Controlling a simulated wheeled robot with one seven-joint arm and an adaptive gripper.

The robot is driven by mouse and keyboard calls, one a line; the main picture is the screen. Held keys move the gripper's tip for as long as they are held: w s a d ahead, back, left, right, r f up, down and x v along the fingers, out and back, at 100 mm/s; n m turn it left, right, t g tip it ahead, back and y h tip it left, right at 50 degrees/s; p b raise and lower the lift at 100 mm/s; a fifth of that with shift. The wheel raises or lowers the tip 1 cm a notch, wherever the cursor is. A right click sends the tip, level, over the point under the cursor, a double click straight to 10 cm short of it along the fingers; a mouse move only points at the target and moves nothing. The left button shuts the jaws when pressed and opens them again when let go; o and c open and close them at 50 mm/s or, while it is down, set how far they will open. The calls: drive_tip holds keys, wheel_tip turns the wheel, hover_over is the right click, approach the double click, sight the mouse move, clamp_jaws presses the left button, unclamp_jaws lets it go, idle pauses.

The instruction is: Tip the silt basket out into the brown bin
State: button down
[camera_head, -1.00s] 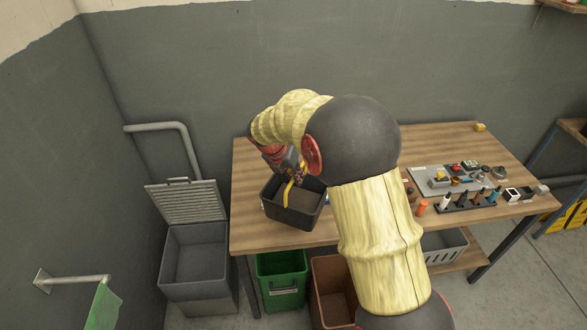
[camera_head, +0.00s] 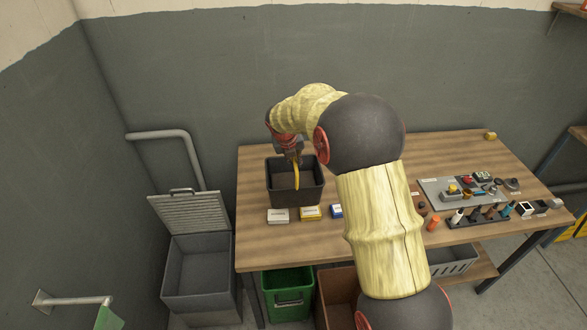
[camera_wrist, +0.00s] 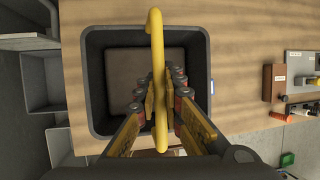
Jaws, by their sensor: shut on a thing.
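The silt basket is a dark square tub (camera_head: 295,195) with a yellow hoop handle (camera_head: 297,178). It is upright over the back-left part of the table, and brown material (camera_wrist: 145,75) covers its bottom. I cannot tell whether it touches the tabletop. My gripper (camera_head: 294,158) is above the basket, shut on the yellow handle; in the wrist view the handle (camera_wrist: 157,60) passes between the fingers (camera_wrist: 158,98). The brown bin (camera_head: 336,292) stands below the table's front edge, partly hidden by my arm and the table.
A green bin (camera_head: 287,295) stands left of the brown bin. A grey box with a raised slatted lid (camera_head: 200,272) is at far left. Small boxes (camera_head: 310,212) lie in front of the basket. A tool board and bottles (camera_head: 468,190) fill the table's right side. A grey crate (camera_head: 450,260) sits below.

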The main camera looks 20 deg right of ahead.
drive_tip(key=w+f, duration=0.2)
drive_tip(key=w, duration=0.1)
hover_over(293, 171)
wheel_tip(293, 171, down, 5)
drive_tip(key=shift+s+a+r, duration=0.1)
drive_tip(key=shift+a, duration=0.05)
drive_tip(key=f, duration=0.3)
drive_tip(key=shift+w+f, duration=0.2)
drive_tip(key=shift+f, duration=0.05)
drive_tip(key=c, duration=1.9)
unclamp_jaws()
drive_tip(key=shift+s+f, duration=0.1)
